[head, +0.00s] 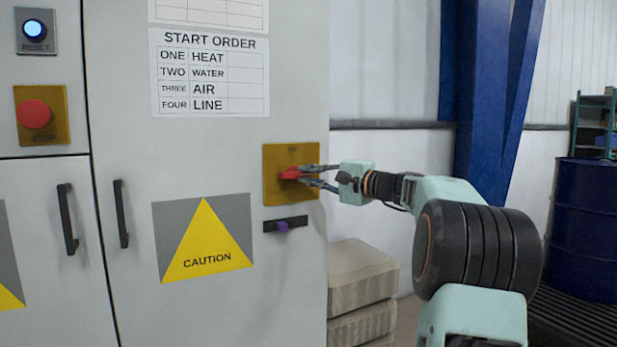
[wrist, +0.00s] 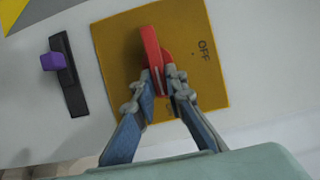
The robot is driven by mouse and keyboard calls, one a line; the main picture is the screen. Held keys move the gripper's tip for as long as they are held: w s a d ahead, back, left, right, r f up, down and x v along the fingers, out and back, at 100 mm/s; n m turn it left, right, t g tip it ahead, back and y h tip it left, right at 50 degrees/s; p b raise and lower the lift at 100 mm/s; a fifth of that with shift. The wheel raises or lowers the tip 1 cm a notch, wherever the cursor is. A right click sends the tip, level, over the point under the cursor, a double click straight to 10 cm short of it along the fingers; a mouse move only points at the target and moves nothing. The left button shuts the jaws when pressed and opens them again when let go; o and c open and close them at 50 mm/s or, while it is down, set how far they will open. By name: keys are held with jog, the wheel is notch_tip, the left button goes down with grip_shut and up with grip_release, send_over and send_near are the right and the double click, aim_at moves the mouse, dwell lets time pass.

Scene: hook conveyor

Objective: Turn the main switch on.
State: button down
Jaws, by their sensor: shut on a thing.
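The main switch is a red handle (head: 291,173) on a yellow plate (head: 272,193) on the cabinet's right door. In the wrist view the red handle (wrist: 151,48) stands out from the yellow plate (wrist: 112,45), with the word OFF printed on the plate beside it. My gripper (head: 308,178) reaches in from the right and is shut on the handle. In the wrist view its two fingers (wrist: 164,95) sit on either side of the handle's near end. The fingers hide part of the handle.
Below the plate is a black slotted strip (head: 297,222) with a purple knob (head: 282,226). A red stop button (head: 34,114) and a lit reset button (head: 34,29) are at the left. Stacked pale blocks (head: 362,275) stand beside the cabinet; a blue drum (head: 584,225) is at the right.

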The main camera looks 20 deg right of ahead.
jog(key=c, duration=2)
grip_release()
jog(key=shift+o, duration=0.2)
jog(key=shift+s, duration=0.1)
jog(key=v, duration=1.2)
